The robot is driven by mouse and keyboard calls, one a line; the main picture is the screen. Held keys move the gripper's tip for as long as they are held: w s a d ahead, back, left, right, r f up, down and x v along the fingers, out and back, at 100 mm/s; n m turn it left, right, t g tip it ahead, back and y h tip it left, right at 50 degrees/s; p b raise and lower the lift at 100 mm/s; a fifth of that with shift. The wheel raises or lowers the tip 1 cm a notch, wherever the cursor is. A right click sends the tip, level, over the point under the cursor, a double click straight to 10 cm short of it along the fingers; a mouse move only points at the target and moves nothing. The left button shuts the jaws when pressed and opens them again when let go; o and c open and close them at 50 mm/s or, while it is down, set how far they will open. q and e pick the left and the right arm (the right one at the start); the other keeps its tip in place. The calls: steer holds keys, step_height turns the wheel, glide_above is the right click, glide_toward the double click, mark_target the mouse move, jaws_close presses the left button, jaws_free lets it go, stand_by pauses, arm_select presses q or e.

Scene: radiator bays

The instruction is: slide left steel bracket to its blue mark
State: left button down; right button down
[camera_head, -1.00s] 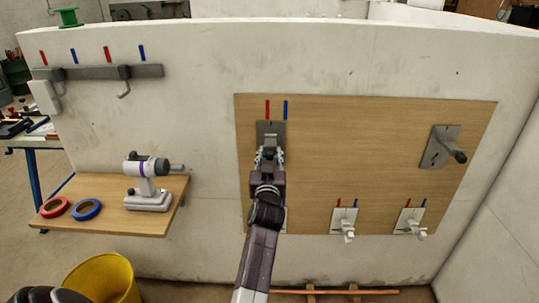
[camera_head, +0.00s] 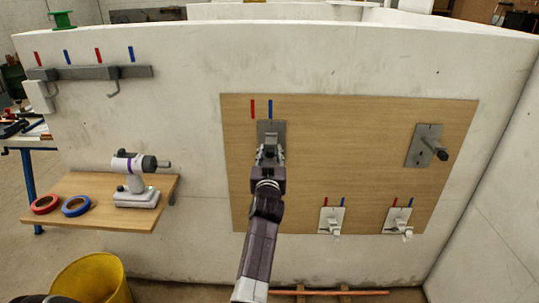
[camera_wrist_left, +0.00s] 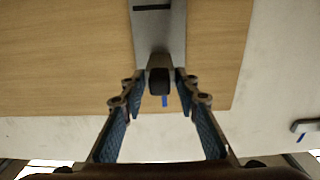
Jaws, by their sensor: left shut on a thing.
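The left steel bracket (camera_head: 272,129) is a grey plate with a protruding handle, on the upper left of the wooden board. Above it are a red mark (camera_head: 252,109) and a blue mark (camera_head: 270,109). The plate's top is now under the blue mark, its middle about in line with it. My left gripper (camera_head: 268,157) is in front of the plate, shut on its handle and hiding the lower part. In the left wrist view the handle (camera_wrist_left: 159,80) is between the fingers (camera_wrist_left: 160,90), with the blue mark (camera_wrist_left: 165,101) just beyond it. My right gripper is not in view.
The wooden board (camera_head: 350,135) also carries another steel bracket (camera_head: 424,145) at right and white brackets (camera_head: 332,219) (camera_head: 397,220) below. A shelf (camera_head: 110,218) at left holds a drill-like tool (camera_head: 135,180) and tape rolls. A yellow bucket (camera_head: 90,280) stands below.

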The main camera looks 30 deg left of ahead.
arm_select(q)
steer(key=c, duration=1.8)
jaws_free()
steer(key=shift+a+f, duration=0.1)
steer(key=shift+a, duration=0.15)
steer(key=shift+w, duration=0.1)
step_height(320, 180, up, 10)
steer(key=shift+f, duration=0.1)
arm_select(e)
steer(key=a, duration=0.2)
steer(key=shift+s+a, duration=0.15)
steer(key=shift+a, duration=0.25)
